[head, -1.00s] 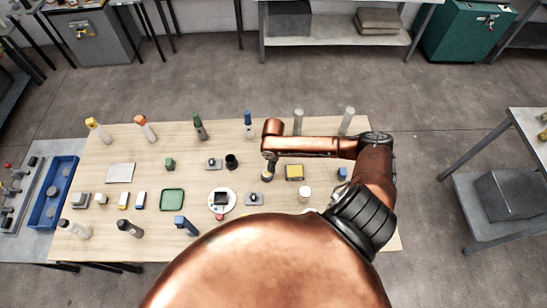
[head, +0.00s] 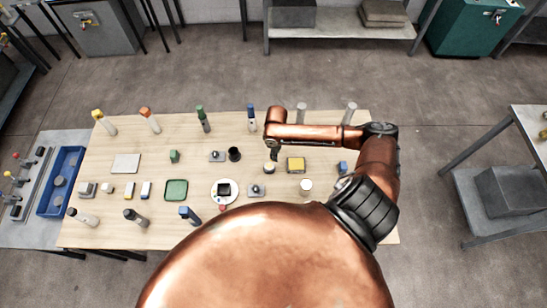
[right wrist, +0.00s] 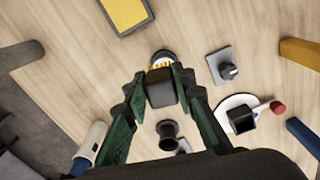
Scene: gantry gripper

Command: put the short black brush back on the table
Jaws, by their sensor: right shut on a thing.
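My right gripper (right wrist: 160,82) is shut on a black block-shaped piece (right wrist: 161,90), which looks like the short black brush. In the right wrist view both fingers press its sides. Just beyond it a round dark thing with yellow and white marks (right wrist: 160,62) shows; I cannot tell whether it is part of the brush or stands below it. In the head view the gripper (head: 271,160) hangs over the wooden table (head: 200,140), left of a yellow-topped box (head: 295,164). I cannot tell whether the brush touches the table. My left gripper is not in view.
A black cup (head: 234,154) and a grey plate with a knob (head: 257,190) stand near the gripper. A white plate (head: 234,198) holds a black box. Several upright coloured-top posts line the far edge. A blue tray (head: 46,205) lies left. Bare wood separates most items.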

